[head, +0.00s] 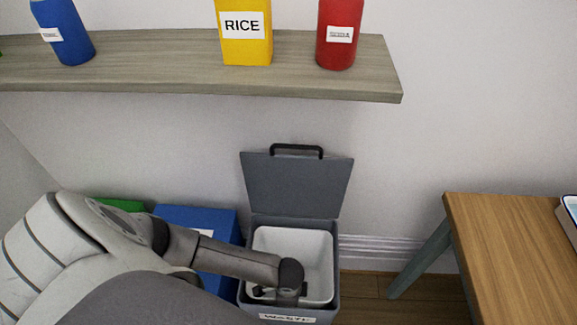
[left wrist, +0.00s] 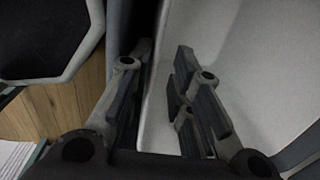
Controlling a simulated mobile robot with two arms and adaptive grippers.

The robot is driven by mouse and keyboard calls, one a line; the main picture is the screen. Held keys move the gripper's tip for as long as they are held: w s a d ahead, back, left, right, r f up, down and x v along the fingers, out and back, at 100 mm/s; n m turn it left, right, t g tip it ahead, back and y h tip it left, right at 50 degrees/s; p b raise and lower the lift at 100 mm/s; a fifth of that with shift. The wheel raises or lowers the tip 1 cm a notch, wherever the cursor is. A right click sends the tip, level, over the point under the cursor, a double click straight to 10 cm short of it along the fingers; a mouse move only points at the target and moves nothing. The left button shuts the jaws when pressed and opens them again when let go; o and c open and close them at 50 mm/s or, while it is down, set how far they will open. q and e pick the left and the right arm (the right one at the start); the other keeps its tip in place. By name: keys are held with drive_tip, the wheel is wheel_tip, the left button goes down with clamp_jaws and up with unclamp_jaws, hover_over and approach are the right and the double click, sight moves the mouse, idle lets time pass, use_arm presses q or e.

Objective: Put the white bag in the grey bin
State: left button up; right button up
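The grey bin (head: 297,187) stands on the floor against the wall with its lid raised and a "WASTE" label on its front. A white lining (head: 318,245) fills its inside; I cannot tell whether this is the white bag or a fixed liner. My left arm reaches over the bin, and its gripper (head: 276,293) is low inside the opening, partly hidden by the wrist. In the left wrist view the left gripper's fingers (left wrist: 160,80) are apart, with a white surface (left wrist: 205,30) beside and below them. No separate white bag shows. My right gripper is out of view.
A blue bin (head: 222,225) stands left of the grey bin, and a green one (head: 122,205) is farther left. A shelf (head: 200,82) with a yellow RICE box and other containers hangs above. A wooden table (head: 515,250) is at the right.

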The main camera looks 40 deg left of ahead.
use_arm(q)
wheel_tip(320, 180, up, 12)
drive_tip(key=shift+s+d, duration=0.2)
drive_tip(key=shift+s, duration=0.1)
drive_tip(key=shift+f, duration=0.1)
idle(0.6)
